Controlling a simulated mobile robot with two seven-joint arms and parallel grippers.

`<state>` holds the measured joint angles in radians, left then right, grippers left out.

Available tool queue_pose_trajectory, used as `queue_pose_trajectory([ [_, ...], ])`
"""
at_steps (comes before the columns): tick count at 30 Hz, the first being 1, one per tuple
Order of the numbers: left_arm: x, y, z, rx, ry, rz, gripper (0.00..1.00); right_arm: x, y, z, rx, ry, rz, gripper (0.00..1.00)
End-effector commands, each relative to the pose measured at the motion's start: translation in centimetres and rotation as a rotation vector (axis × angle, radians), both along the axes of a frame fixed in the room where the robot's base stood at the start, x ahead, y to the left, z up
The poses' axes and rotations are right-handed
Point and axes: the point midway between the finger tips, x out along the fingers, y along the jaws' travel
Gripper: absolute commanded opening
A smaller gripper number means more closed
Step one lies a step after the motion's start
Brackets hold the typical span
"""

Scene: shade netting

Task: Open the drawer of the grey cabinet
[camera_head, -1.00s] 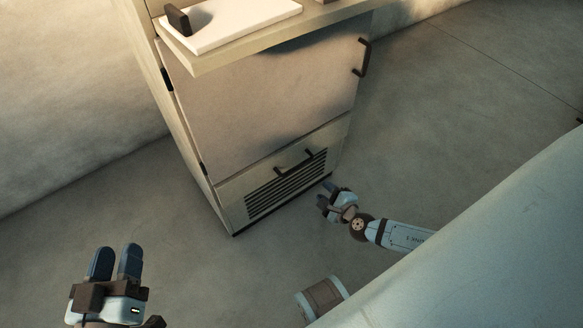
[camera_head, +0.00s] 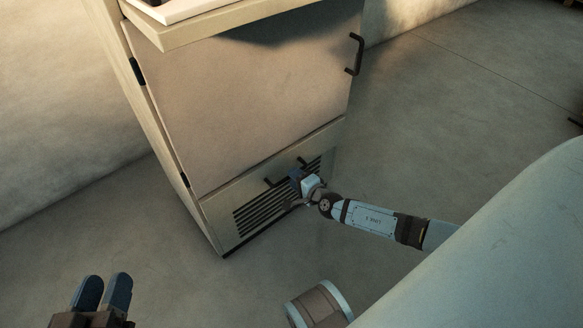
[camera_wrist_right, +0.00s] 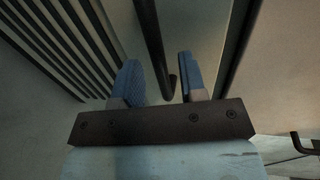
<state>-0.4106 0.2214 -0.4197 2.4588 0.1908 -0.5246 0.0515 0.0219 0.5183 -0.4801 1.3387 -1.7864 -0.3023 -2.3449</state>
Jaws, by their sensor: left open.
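The grey cabinet (camera_head: 245,95) has a large upper door and, below it, a drawer front (camera_head: 222,207) with dark slots. The drawer's dark bar handle (camera_head: 272,182) is partly hidden by my right gripper (camera_head: 297,179), which is at its right part. In the right wrist view, my right gripper (camera_wrist_right: 160,80) has its two blue fingers apart. The bar handle (camera_wrist_right: 152,45) shows between them, with a gap to the right finger. Contact with the left finger cannot be told. My left gripper (camera_head: 103,292) is open and empty at the lower left, away from the cabinet.
The upper door has its own dark handle (camera_head: 355,54) at the right; it also shows in the right wrist view (camera_wrist_right: 304,144). A countertop (camera_head: 215,27) overhangs the cabinet.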

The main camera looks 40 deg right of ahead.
Motion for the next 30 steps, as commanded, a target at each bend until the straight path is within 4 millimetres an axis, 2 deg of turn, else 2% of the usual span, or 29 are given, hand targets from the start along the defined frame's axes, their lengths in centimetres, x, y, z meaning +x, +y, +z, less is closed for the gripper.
queue_pose_trajectory([
  [6, 0.2, 0.1, -0.6, 0.022, -0.009, -0.005, 0.43, 1.8, 0.1, -0.5, 0.001, 0.0, -0.001, 0.38],
  [15, 0.2, 0.1, -0.5, 0.025, -0.01, -0.007, 0.43, 2.0, 0.2, -0.4, 0.001, 0.001, 0.0, 0.38],
  [17, 0.2, 0.1, -0.5, 0.025, -0.01, -0.007, 0.43, 2.0, 0.2, -0.4, 0.001, 0.001, 0.0, 0.27],
  [20, 0.2, 0.1, -0.5, 0.025, -0.01, -0.007, 0.43, 2.0, 0.2, -0.4, 0.001, 0.001, 0.0, 0.04],
  [21, 0.2, 0.1, -0.5, 0.025, -0.01, -0.007, 0.43, 2.0, 0.2, -0.4, 0.001, 0.001, 0.0, 0.0],
  [30, 0.2, 0.1, -0.3, 0.023, -0.007, -0.008, 0.43, 1.5, 0.1, -0.4, 0.0, 0.002, 0.0, 0.0],
])
